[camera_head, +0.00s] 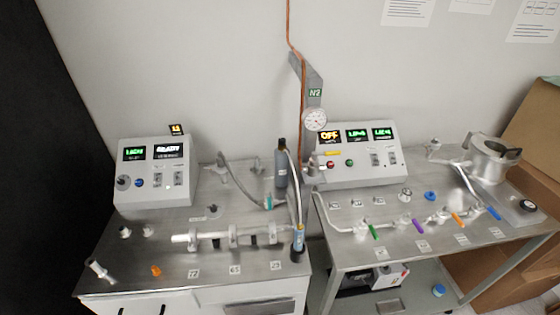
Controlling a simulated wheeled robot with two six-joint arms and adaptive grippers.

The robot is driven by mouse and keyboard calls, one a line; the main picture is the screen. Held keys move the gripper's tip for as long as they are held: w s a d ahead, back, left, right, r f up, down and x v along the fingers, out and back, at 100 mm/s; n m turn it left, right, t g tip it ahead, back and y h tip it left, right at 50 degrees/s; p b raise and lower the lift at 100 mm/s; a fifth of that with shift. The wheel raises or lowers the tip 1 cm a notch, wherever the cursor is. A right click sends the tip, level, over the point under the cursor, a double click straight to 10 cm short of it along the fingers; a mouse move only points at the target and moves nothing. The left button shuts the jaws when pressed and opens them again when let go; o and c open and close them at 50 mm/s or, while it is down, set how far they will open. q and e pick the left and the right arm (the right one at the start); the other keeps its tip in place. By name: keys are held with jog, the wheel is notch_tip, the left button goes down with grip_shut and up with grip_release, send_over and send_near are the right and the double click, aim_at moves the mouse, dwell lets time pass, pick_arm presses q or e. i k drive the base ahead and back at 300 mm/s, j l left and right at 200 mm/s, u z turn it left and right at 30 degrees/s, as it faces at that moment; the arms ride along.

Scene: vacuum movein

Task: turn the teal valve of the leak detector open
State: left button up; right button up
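The leak detector appears to be the grey console (155,170) at the back of the left table, with two lit displays, though its lettering is too small to read surely. A small teal handle (268,202), which looks like the teal valve, stands roughly upright on the left table near the end of a grey hose (238,183). I cannot tell from this distance whether the valve is open or shut. Neither of my grippers is in view, and nothing touches the teal handle.
A horizontal metal tube assembly (235,238) lies in front of the handle. A dark cylinder (281,165) stands behind it, and a blue-topped tool (298,240) stands at the right edge. The right table (345,250) holds another console (357,158) and green, purple, orange and blue handles.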

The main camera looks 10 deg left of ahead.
aim_at(267, 191)
jog(key=k+l+u, duration=0.25)
jog(key=u, duration=0.2)
jog(key=k+l+u, duration=0.25)
jog(key=u, duration=0.15)
jog(key=l, duration=0.1)
